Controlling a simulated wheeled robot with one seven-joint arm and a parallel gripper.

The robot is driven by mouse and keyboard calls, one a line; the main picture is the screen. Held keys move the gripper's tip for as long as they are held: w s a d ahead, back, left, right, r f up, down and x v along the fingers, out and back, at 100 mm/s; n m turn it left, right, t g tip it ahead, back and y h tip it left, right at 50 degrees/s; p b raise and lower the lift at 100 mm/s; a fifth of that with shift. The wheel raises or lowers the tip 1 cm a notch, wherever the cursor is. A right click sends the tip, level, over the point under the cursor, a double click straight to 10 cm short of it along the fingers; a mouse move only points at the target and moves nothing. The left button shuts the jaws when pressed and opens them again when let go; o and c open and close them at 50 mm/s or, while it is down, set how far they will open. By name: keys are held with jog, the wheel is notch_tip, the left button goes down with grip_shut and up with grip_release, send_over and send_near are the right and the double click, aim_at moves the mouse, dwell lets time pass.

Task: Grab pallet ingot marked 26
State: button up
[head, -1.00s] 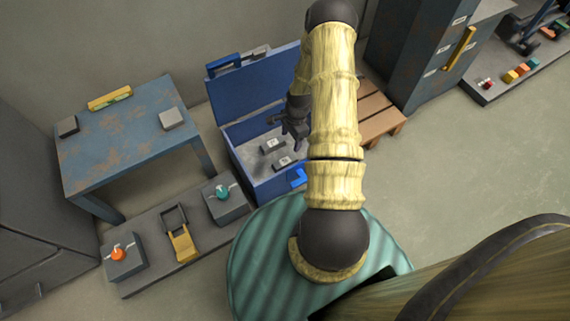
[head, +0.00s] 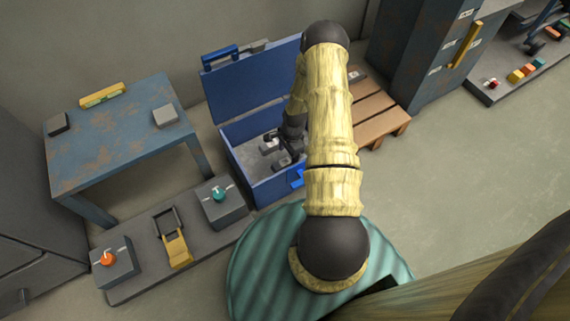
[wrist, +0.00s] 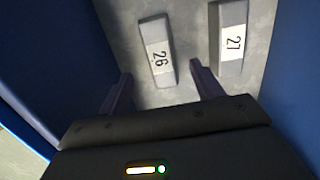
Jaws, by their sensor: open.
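The grey ingot marked 26 (wrist: 157,52) lies on the grey floor of the blue chest (head: 240,98), its white label facing up. A similar ingot marked 27 (wrist: 231,42) lies beside it, to its right in the wrist view. My gripper (wrist: 160,72) is open and empty, with its two dark fingers apart on either side of the near end of ingot 26. In the head view my gripper is inside the chest, partly hidden by my arm. Two ingots show near it there, but their numbers are too small to read.
The chest's blue walls rise close on both sides of my gripper. A wooden pallet (head: 376,122) stands right of the chest, with a small dark labelled block (head: 355,75) on it. A worn blue table (head: 118,128) stands left.

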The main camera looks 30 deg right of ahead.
aim_at(285, 161)
jog(key=shift+a+f+b, duration=0.25)
jog(key=shift+f+b, duration=0.9)
jog(key=shift+f, duration=0.15)
jog(key=shift+a+f+b, duration=0.25)
jog(key=shift+f+b, duration=0.85)
jog(key=shift+f, duration=0.15)
jog(key=c, duration=1.4)
jog(key=shift+r, duration=0.1)
notch_tip(285, 161, up, 10)
jog(key=p, duration=0.6)
jog(key=shift+p, duration=0.3)
